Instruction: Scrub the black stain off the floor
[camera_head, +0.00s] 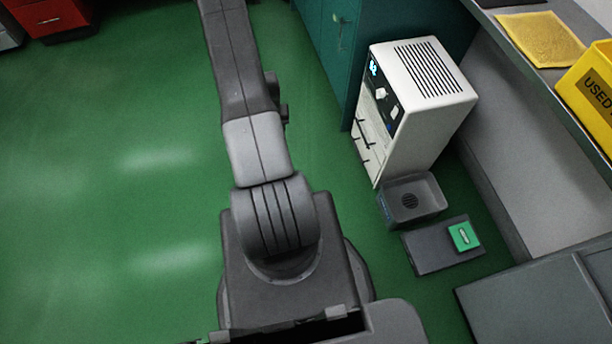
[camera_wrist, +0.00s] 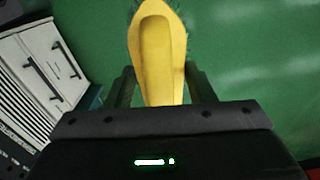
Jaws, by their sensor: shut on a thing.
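A yellow scrub brush (camera_wrist: 157,50) is held between the two dark fingers of my gripper (camera_wrist: 162,82) in the wrist view. Its yellow back faces the camera, and dark bristles show faintly along its upper edges. Its top end runs out of the frame. The green floor (camera_wrist: 240,50) lies behind the brush. In the head view my arm reaches up and out of the top of the frame, so my gripper and the brush are not seen there. No black stain is visible on the green floor (camera_head: 110,200) in either view.
A white cabinet unit (camera_head: 425,85) stands right of my arm, also at the wrist view's left (camera_wrist: 55,60). A grey tub (camera_head: 425,185) and a dark slab (camera_head: 425,250) with a green block (camera_head: 464,236) lie near it. A yellow bin (camera_head: 590,85) sits far right.

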